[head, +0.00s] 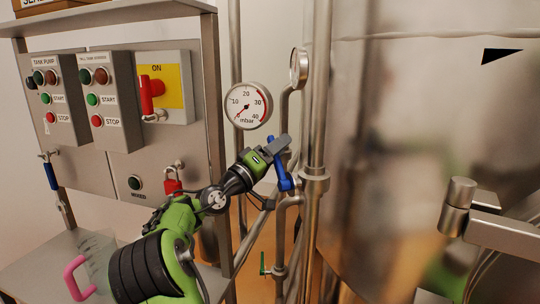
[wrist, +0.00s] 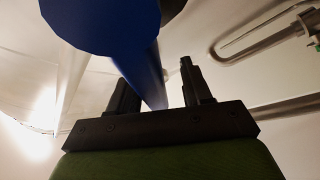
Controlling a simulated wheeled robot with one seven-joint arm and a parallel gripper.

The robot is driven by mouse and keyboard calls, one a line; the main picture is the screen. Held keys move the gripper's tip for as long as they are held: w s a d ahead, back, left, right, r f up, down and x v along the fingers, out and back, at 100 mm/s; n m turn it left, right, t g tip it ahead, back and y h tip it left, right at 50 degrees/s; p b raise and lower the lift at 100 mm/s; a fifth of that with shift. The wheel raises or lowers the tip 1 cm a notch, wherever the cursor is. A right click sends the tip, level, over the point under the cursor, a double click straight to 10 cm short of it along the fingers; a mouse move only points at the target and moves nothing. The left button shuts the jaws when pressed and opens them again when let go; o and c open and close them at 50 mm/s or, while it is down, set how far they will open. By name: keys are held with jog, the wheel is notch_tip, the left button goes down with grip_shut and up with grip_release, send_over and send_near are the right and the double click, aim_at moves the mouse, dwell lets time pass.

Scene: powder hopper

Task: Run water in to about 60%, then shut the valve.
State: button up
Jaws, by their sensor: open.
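A blue valve lever (head: 281,175) sits on the thin steel pipework beside the big tank in the head view. My gripper (head: 274,149) is at the lever's upper end. In the wrist view the lever (wrist: 148,75) runs down between the two fingers of my gripper (wrist: 160,88), which stand apart on either side of it. I cannot tell whether a finger touches it. The steel tank (head: 400,150) fills the right side. A round mbar gauge (head: 247,106) has its needle pointing to the lower left, near the bottom of its scale. No water level is visible.
A panel at left carries start and stop boxes (head: 52,95), a red switch on yellow (head: 151,92) and a red padlock (head: 172,186). Another blue handle (head: 51,175) hangs at far left. A clear jug with pink handle (head: 78,275) stands below. Vertical pipes (head: 320,110) stand close to my gripper.

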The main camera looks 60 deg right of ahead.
jog(key=b+v, duration=0.1)
jog(key=v, duration=1.4)
jog(key=shift+a+f+b, duration=0.15)
jog(key=shift+a+b, duration=0.05)
jog(key=shift+b, duration=0.1)
jog(key=shift+w, duration=0.1)
dwell(3.3)
